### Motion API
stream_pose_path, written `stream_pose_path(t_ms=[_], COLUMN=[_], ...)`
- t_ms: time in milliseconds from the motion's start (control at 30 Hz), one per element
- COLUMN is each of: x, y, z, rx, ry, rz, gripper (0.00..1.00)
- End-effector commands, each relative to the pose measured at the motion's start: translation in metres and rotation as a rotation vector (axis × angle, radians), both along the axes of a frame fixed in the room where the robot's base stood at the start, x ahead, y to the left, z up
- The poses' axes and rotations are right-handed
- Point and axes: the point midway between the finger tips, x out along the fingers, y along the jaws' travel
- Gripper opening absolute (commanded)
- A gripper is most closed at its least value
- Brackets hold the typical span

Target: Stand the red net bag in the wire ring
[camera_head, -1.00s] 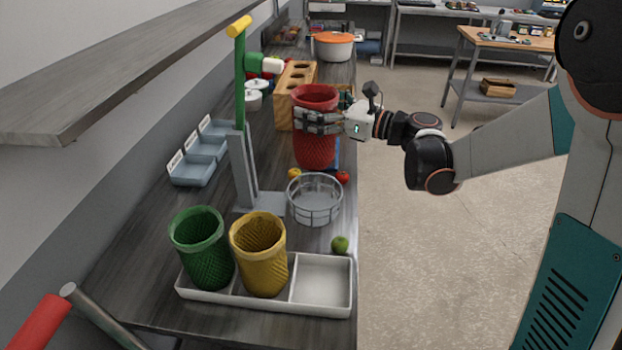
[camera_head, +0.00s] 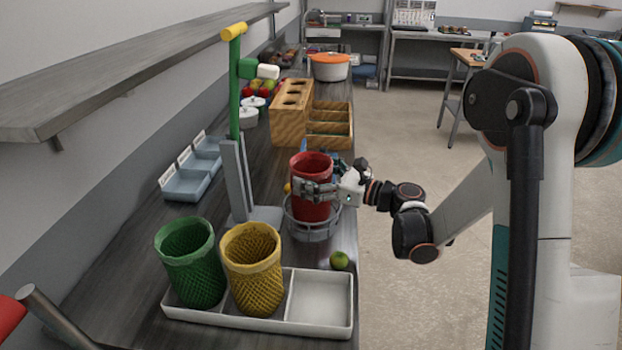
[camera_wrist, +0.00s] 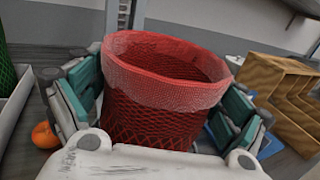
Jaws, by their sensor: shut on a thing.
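The red net bag (camera_head: 312,172) is an open-topped mesh cylinder and looks upright. My gripper (camera_head: 313,190) is shut around its side, with the fingers on both sides of it in the wrist view (camera_wrist: 165,105). The bag's lower part shows inside the ring's rim in the head view. Whether the bag's bottom rests on the ring's floor is hidden.
A white divided tray (camera_head: 318,328) holds a green net bag (camera_head: 190,265) and a yellow net bag (camera_head: 252,270); its right compartment is empty. A wooden block (camera_head: 292,112) stands behind.

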Motion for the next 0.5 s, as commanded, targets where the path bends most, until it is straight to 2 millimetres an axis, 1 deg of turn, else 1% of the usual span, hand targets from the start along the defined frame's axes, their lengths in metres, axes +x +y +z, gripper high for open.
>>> stream_pose_path(t_ms=[33, 267, 500], x=[0.0002, 0.0, 0.0], y=[0.0, 0.0, 0.0], z=[-0.0038, -0.0026, -0.0098], rx=[0.0, 0.0, 0.0], ry=[0.0, 0.0, 0.0], rz=[0.0, 0.0, 0.0], gripper=[0.64, 0.64, 0.64])
